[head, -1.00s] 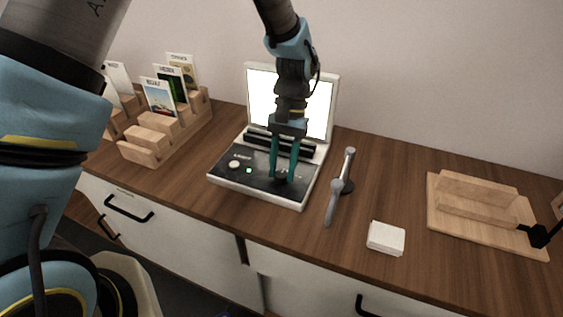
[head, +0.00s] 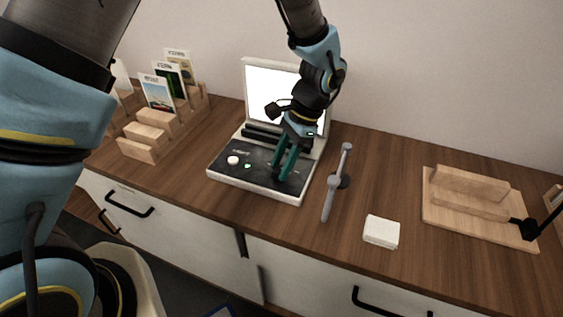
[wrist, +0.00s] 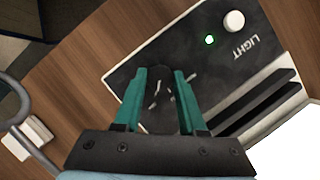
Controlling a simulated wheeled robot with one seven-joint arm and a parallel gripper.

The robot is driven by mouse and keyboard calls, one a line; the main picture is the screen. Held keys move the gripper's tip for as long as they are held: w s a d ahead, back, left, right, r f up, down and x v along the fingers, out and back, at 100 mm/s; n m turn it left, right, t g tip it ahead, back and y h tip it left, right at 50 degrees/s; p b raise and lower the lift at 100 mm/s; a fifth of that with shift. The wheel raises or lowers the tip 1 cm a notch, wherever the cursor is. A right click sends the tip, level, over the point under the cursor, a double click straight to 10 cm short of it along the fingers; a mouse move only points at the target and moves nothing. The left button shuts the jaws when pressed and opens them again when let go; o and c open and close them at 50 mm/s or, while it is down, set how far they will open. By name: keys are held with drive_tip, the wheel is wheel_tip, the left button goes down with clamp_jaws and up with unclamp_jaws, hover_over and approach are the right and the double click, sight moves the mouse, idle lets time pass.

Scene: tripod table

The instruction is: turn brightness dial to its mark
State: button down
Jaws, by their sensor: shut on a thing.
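The light device (head: 232,177) stands on the counter with a dark control panel and a bright upright screen (head: 268,92) behind it. My gripper (head: 284,172) reaches down to the right part of the panel. In the wrist view my gripper's green fingers (wrist: 160,98) are shut on the dark brightness dial (wrist: 158,87), one on each side. Pale marks show around the dial, but which one is the target mark I cannot tell. A white knob (wrist: 233,22) and a lit green lamp (wrist: 209,40) sit near the LIGHT label. The fingers hide the dial in the head view.
A white block (head: 381,231) lies nearer the front edge. A wooden board (head: 478,222) is at the right, and wooden racks with cards (head: 160,130) at the left.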

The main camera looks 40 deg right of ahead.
drive_tip(key=shift+m, duration=0.3)
drive_tip(key=shift+c, duration=2.4)
unclamp_jaws()
drive_tip(key=b+v, duration=0.2)
drive_tip(key=v, duration=0.8)
drive_tip(key=shift+r, duration=0.4)
drive_tip(key=shift+s+d, duration=0.1)
